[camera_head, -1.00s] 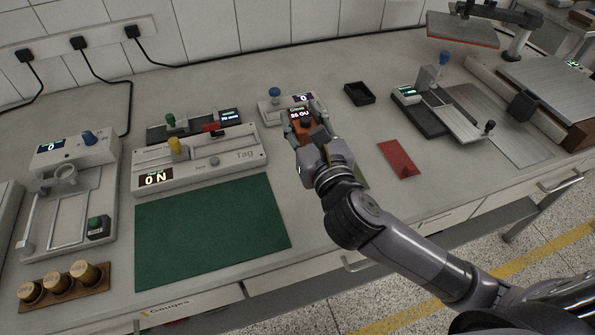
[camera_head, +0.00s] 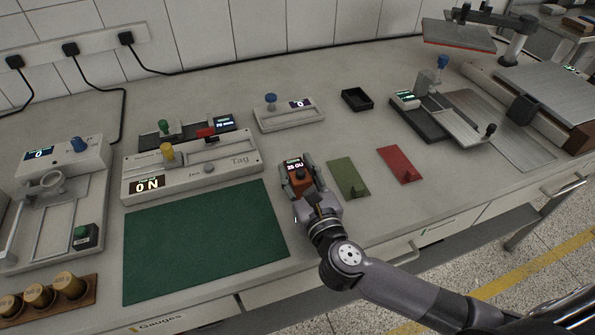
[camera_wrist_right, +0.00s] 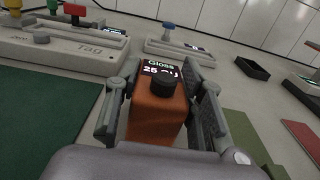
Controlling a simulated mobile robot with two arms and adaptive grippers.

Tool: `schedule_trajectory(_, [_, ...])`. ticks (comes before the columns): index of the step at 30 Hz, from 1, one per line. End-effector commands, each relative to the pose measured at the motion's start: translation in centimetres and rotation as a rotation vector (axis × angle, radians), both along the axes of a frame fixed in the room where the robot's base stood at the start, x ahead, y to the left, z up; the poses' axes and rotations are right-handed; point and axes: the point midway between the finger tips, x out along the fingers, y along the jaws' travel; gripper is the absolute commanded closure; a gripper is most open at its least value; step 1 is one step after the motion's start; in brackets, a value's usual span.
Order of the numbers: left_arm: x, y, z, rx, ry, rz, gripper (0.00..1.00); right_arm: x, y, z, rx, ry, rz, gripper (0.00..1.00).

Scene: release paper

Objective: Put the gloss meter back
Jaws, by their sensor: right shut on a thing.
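The gloss meter (camera_head: 297,172) is a small orange-brown block with a dark knob and a lit display reading "Gloss" and about 25 GU. My right gripper (camera_head: 299,182) is shut on it, with one finger on each side. In the right wrist view the gloss meter (camera_wrist_right: 157,112) sits between the two grey fingers (camera_wrist_right: 160,110). It is just right of the green mat (camera_head: 205,240) and left of the olive card (camera_head: 348,177). Its underside is hidden, so I cannot tell whether it touches the bench. My left gripper is not in view.
A grey device with a blue knob (camera_head: 288,114) stands behind the gripper. The Tag tester (camera_head: 190,170) is at left. A black tray (camera_head: 357,99) and a red card (camera_head: 398,164) lie to the right. Bare bench (camera_head: 320,140) shows between them.

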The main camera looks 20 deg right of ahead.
Motion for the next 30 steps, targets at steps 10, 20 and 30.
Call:
schedule_trajectory(10, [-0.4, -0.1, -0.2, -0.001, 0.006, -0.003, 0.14, 0.0, 0.0, -0.3, 0.000, 0.000, -0.001, 0.55])
schedule_trajectory(20, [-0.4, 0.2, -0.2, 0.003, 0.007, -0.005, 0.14, 0.0, 0.0, -0.2, 0.000, 0.000, -0.001, 0.44])
schedule_trajectory(30, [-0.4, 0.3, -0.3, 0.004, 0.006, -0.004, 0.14, -1.8, -0.1, -0.2, 0.001, 0.005, 0.000, 0.44])
